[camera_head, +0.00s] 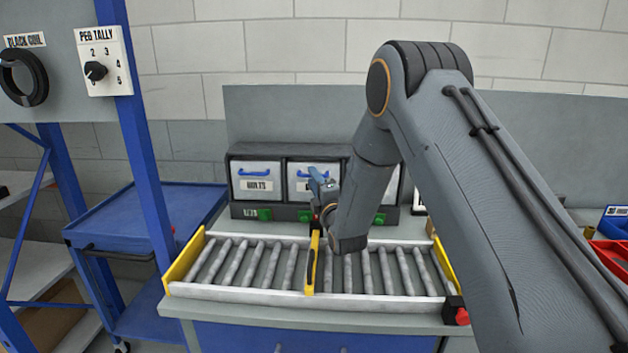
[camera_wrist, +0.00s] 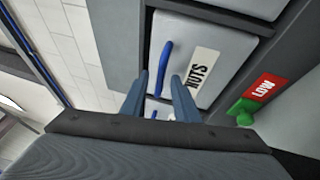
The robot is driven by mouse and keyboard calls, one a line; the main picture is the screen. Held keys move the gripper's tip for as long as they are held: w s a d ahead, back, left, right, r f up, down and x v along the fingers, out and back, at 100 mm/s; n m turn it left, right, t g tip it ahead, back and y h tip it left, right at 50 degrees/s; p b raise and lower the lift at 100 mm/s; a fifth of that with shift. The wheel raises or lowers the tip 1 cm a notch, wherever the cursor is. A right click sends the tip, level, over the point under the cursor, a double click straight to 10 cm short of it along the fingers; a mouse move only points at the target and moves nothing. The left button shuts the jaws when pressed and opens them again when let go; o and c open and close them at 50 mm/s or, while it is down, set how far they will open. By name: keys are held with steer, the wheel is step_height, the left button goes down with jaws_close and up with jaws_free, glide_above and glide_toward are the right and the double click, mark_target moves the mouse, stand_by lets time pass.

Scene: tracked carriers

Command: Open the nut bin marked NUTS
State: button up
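The NUTS bin (camera_wrist: 213,55) has a white front, a black-on-white NUTS label (camera_wrist: 196,80) and a blue bar handle (camera_wrist: 165,64). In the head view, the second bin front (camera_head: 299,168) in the cabinet row is partly hidden by my gripper (camera_head: 320,180). That front looks level with its neighbour, so the bin appears closed. In the wrist view, my gripper (camera_wrist: 159,92) is open, its two blue-grey fingers apart with nothing between them that I can see held. The handle's lower end lies in line with the gap; whether the fingers reach around it I cannot tell.
The BOLTS bin (camera_head: 257,174) is left of it; my arm covers the bins to the right. A green tab (camera_wrist: 243,108) and red LOW sign (camera_wrist: 265,88) sit beneath the bin. A roller conveyor (camera_head: 240,290) with a yellow upright bar (camera_head: 312,262) lies in front.

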steer(key=shift+c, duration=0.3)
jaws_close()
